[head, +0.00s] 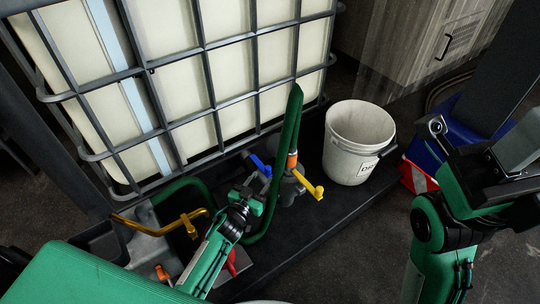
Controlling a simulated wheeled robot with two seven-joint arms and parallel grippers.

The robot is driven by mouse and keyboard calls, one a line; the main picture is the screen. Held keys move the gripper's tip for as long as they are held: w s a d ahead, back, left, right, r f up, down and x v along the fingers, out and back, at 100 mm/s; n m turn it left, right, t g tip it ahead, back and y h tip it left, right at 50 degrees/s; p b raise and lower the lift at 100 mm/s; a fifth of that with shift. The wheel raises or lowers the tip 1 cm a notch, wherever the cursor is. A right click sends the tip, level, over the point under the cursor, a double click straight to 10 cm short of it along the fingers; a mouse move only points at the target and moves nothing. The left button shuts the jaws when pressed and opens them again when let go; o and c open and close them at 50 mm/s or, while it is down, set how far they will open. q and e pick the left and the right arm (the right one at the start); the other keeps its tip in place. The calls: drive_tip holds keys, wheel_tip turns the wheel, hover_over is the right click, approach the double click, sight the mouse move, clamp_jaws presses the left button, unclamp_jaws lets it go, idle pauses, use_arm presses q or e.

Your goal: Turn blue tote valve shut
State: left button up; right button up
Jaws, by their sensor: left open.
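The blue valve handle (259,165) is at the foot of a large cream tote (185,85) in a grey cage. It lies slanted, beside an orange fitting and a yellow lever (309,186). My left gripper (253,184) is open, just below the blue handle in the picture and close to it. I cannot tell whether they touch. The valve body is partly hidden by the gripper and a green hose (287,125). My right arm is at the right; its gripper fingers do not show.
A white bucket (357,145) stands right of the valves on the black pallet base. A blue container and a red-and-white item (418,177) sit farther right, by my right arm.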

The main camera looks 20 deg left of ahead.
sight(266, 172)
use_arm(q)
drive_tip(key=w+b, duration=0.1)
drive_tip(key=w, duration=0.1)
drive_tip(key=w+b, duration=0.1)
drive_tip(key=w, duration=0.1)
drive_tip(key=w+d+b, duration=0.1)
drive_tip(key=w, duration=0.1)
drive_tip(key=shift+f, duration=0.1)
drive_tip(key=shift+w+d, duration=0.2)
drive_tip(key=shift+w, duration=0.55)
clamp_jaws()
